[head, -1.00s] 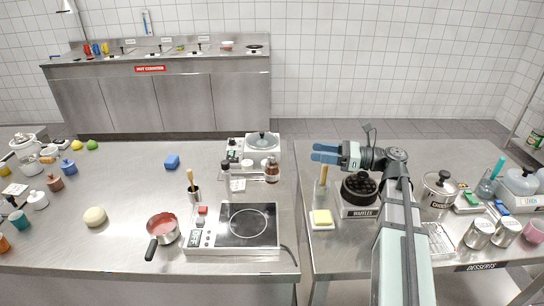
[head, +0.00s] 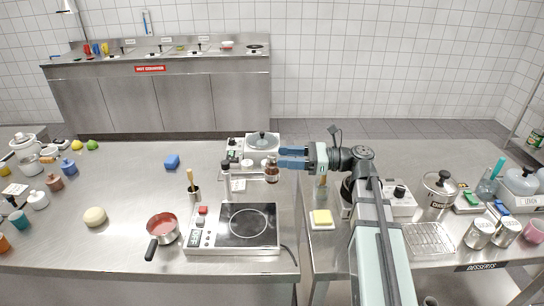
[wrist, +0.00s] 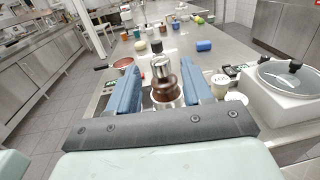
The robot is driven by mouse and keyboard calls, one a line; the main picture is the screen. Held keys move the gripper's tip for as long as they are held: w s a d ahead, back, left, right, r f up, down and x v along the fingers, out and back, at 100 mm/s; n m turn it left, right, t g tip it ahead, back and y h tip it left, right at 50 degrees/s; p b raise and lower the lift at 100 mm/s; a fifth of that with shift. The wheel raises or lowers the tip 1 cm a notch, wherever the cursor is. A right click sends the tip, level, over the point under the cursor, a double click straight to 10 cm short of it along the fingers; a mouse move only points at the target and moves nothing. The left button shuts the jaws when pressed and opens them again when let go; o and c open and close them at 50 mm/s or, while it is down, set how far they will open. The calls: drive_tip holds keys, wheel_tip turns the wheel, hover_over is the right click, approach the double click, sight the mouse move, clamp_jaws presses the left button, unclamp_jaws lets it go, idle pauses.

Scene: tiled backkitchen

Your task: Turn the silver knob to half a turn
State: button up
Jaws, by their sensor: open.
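My gripper (head: 281,158) is open in the head view, with blue fingers pointing left above the gap between the two counters. In the wrist view its fingers (wrist: 163,72) are spread, with a brown bottle (wrist: 165,88) showing between them; I cannot tell how near it is. A cooktop (head: 248,224) with a black glass top, a display and small controls stands on the left counter. A white appliance with a glass-lidded pan (head: 262,140) stands behind it, and also shows in the wrist view (wrist: 288,78). I cannot clearly make out a silver knob in either view.
The brown bottle (head: 272,172) and a tall shaker (head: 226,180) stand between the two appliances. The middle of the left counter is mostly clear.

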sight(272, 155)
drive_tip(key=shift+w+a, duration=0.2)
drive_tip(key=shift+a, duration=2.1)
drive_tip(key=shift+c, duration=0.4)
drive_tip(key=c, duration=0.8)
drive_tip(key=shift+s+m+t+h, duration=0.15)
drive_tip(key=shift+m+t, duration=0.35)
drive_tip(key=shift+t, duration=0.25)
drive_tip(key=shift+s+m+t+h, duration=0.15)
drive_tip(key=shift+m+t, duration=0.35)
drive_tip(key=shift+t, duration=0.25)
drive_tip(key=shift+c, duration=0.2)
drive_tip(key=m+t+h, duration=0.1)
drive_tip(key=t, duration=0.1)
drive_tip(key=shift+w+m+t, duration=0.1)
drive_tip(key=shift+m+t, duration=0.3)
drive_tip(key=shift+w+m+t+h, duration=0.15)
drive_tip(key=shift+m+t+h, duration=0.15)
drive_tip(key=shift+m+t, duration=0.3)
